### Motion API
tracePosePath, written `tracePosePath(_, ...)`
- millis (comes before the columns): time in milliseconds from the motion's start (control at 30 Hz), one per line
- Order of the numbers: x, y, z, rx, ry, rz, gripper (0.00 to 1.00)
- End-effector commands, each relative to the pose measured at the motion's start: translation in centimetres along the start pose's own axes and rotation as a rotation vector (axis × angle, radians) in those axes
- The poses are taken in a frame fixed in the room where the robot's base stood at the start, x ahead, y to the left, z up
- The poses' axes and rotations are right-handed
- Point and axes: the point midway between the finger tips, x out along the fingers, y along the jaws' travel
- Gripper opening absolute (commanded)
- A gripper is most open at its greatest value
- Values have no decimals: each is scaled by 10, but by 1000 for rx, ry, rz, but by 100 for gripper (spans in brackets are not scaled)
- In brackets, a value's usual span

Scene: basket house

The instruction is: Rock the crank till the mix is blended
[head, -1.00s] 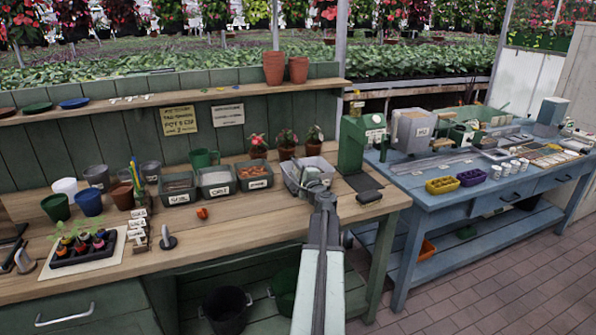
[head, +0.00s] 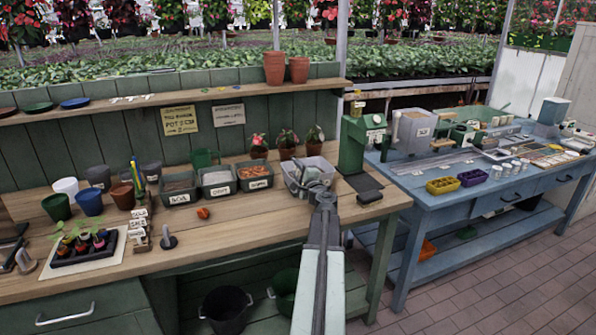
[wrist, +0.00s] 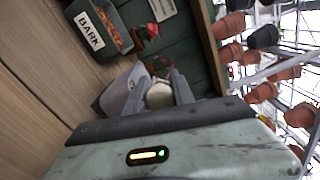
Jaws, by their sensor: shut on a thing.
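A pale grey mixing tub (head: 296,188) stands on the wooden bench, left of the green machine. My gripper (head: 318,184) is at the front right of the tub. In the wrist view, my gripper (wrist: 160,92) is shut on a round, pale knob (wrist: 160,96), which looks like the end of the crank. The rest of the crank is hidden behind the fingers. Part of a pale grey body, likely the tub, shows beside the fingers in the wrist view (wrist: 116,92). The mix inside cannot be made out.
Several labelled bins (head: 254,176) stand left of the tub, one marked BARK. A green machine (head: 352,146) and a dark pad (head: 370,196) are to the right. Terracotta pots (head: 274,68) stand on the shelf behind. The bench front left of my arm is mostly clear.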

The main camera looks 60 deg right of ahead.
Motion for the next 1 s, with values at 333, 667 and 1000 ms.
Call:
tracePosePath(333, 0, 2, -3, -38, 8, -2, 0)
tracePosePath(667, 0, 6, 0, -145, 9, -2, 0)
tracePosePath(1000, 0, 6, 0, -143, 6, -1, 50)
